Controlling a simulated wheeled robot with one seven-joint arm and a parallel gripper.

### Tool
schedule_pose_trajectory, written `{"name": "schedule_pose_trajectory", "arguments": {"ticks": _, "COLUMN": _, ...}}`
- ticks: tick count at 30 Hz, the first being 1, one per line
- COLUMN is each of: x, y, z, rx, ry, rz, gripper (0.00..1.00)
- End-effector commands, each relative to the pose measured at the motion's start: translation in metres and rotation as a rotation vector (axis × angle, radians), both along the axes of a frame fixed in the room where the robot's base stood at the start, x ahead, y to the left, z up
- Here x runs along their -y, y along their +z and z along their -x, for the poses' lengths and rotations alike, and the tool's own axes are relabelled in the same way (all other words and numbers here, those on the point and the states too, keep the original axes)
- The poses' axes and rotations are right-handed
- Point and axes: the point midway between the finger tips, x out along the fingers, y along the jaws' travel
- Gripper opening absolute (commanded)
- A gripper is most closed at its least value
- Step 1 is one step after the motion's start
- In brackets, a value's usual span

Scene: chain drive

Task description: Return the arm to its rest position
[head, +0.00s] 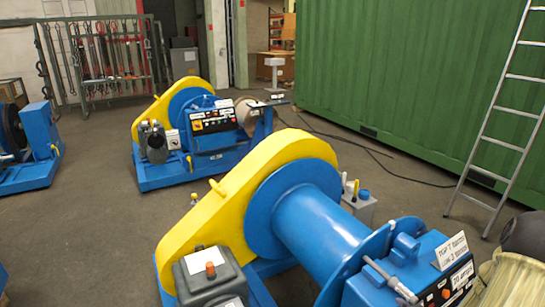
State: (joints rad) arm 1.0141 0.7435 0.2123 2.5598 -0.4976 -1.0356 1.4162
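A large winch fills the lower middle of the head view, with a yellow chain guard (240,200) and a blue drum (318,225). A dark grey box with an orange knob (211,270) sits at its lower left. A blue control box (418,275) with white labels and a metal lever (390,279) is at its lower right. I cannot make out my arm or my gripper in this view, so its pose and whether it holds anything do not show.
A second blue and yellow winch (205,130) stands behind, and blue machinery (30,135) is at the left. A ladder (507,120) leans on the green container (400,70). A black cable (360,145) crosses the floor. Open floor (95,220) lies at left.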

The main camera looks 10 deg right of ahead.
Motion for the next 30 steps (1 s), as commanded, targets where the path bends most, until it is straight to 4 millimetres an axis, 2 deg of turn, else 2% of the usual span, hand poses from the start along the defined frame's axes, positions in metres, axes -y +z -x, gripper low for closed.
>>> {"name": "schedule_pose_trajectory", "arguments": {"ticks": 1, "x": -0.013, "y": 0.005, "z": -0.007, "rx": -0.06, "ry": 0.079, "rz": 0.073, "gripper": 0.5}}
{"name": "schedule_pose_trajectory", "arguments": {"ticks": 6, "x": -0.051, "y": 0.016, "z": -0.015, "rx": -0.271, "ry": 0.335, "rz": 0.304, "gripper": 0.5}}
{"name": "schedule_pose_trajectory", "arguments": {"ticks": 14, "x": -0.115, "y": 0.045, "z": -0.009, "rx": -0.516, "ry": 0.738, "rz": 0.598, "gripper": 0.5}}
{"name": "schedule_pose_trajectory", "arguments": {"ticks": 20, "x": -0.169, "y": 0.073, "z": 0.012, "rx": -0.637, "ry": 1.068, "rz": 0.77, "gripper": 0.5}}
{"name": "schedule_pose_trajectory", "arguments": {"ticks": 24, "x": -0.208, "y": 0.094, "z": 0.035, "rx": -0.68, "ry": 1.313, "rz": 0.86, "gripper": 0.5}}
{"name": "schedule_pose_trajectory", "arguments": {"ticks": 27, "x": -0.229, "y": 0.105, "z": 0.052, "rx": -0.689, "ry": 1.462, "rz": 0.9, "gripper": 0.5}}
{"name": "schedule_pose_trajectory", "arguments": {"ticks": 30, "x": -0.241, "y": 0.111, "z": 0.064, "rx": -0.69, "ry": 1.554, "rz": 0.917, "gripper": 0.5}}
